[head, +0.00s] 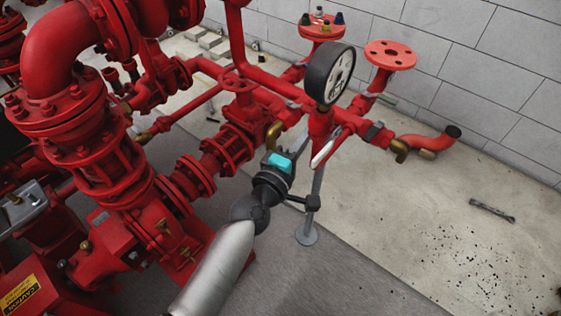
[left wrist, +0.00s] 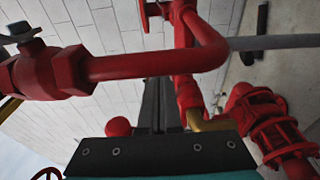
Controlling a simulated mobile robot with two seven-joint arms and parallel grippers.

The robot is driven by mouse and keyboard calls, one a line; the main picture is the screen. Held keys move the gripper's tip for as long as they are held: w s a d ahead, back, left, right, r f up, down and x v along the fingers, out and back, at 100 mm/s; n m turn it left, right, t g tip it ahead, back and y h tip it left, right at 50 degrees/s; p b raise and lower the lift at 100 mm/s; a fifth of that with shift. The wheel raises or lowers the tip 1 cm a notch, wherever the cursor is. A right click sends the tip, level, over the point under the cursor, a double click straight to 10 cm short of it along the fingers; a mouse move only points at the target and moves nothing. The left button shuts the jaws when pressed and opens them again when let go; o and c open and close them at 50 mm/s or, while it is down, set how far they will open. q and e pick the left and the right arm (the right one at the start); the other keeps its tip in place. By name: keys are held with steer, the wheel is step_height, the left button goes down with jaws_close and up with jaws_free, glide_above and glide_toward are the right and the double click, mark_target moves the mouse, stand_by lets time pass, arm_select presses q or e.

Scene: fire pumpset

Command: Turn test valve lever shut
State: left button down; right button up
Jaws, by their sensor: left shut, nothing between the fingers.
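The test valve lever (head: 322,153) looks like a pale metal handle hanging slanted below the red pipework (head: 322,124), under the round gauge. My left gripper (head: 298,143) is just to the left of it in the head view, its fingers partly hidden by its own body. In the left wrist view the dark fingers (left wrist: 158,95) are together and empty, pointing towards a red pipe (left wrist: 150,66). A grey rod (left wrist: 275,42) runs right from that pipe's bend; I cannot tell whether it is the lever or the stand. My right gripper is not in view.
A black-rimmed gauge (head: 339,75) stands above the lever. A red flanged pipe (head: 390,54) is to its right, and a grey support stand (head: 307,236) below. Large red pump pipes crowd the left. The concrete floor (head: 430,235) at right is mostly clear.

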arm_select(q)
steer(key=v, duration=1.1)
steer(key=shift+a+p, duration=0.3)
steer(key=shift+a, duration=0.15)
steer(key=shift+f, duration=0.1)
steer(key=s+a+f+m+g+y, duration=0.2)
steer(key=a+f, duration=0.2)
steer(key=f, duration=0.5)
steer(key=s+a+f+m+g+y, duration=0.2)
steer(key=a+f+m, duration=0.15)
steer(key=f, duration=0.65)
steer(key=s+a+f+m+g+y, duration=0.2)
steer(key=a+f, duration=0.2)
steer(key=f, duration=0.5)
steer(key=s+a+f+m+g+y, duration=0.1)
steer(key=s+a+f+m+g, duration=0.1)
steer(key=s+a+f, duration=0.2)
steer(key=s+a+f+m+g+y, duration=0.1)
steer(key=s+a+f, duration=0.3)
steer(key=s, duration=0.7)
steer(key=s+a+f+m+g+y, duration=0.2)
steer(key=s+a+f+m+g, duration=0.1)
steer(key=s+f, duration=0.4)
steer(key=shift+s+a+f+g, duration=0.3)
steer(key=shift+a+f+g, duration=0.1)
steer(key=shift+a+g, duration=0.1)
steer(key=shift+m, duration=0.25)
